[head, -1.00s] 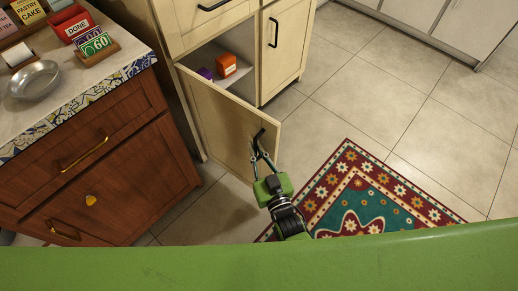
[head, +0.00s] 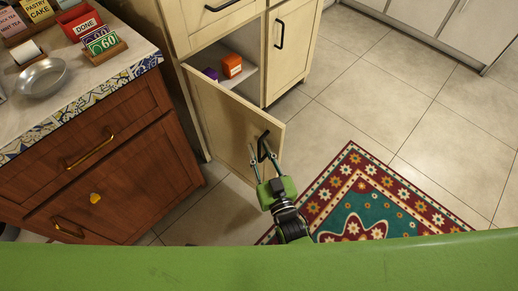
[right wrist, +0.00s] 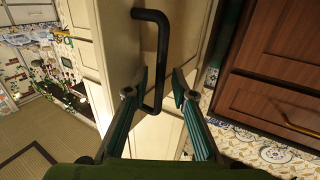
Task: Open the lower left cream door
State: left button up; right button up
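The lower left cream door (head: 225,120) stands swung open toward me, showing the cabinet's inside. Its black bar handle (head: 263,145) is near the free edge; the right wrist view shows the handle (right wrist: 161,60) as well. My right gripper (head: 262,153) is at the door's outer face, at the handle's lower end. In the right wrist view its two fingers (right wrist: 159,86) are spread apart, with the lower part of the handle between them and visible gaps. It is open and holds nothing. My left gripper is not in view.
An orange box (head: 231,66) and a purple item (head: 210,74) sit inside the cabinet. A closed cream door (head: 290,50) is to the right. A brown wooden counter (head: 110,165) stands close on the left. A patterned rug (head: 375,205) and clear tiled floor lie to the right.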

jog(key=v, duration=1.1)
jog(key=shift+s, duration=0.25)
jog(key=shift+d, duration=0.1)
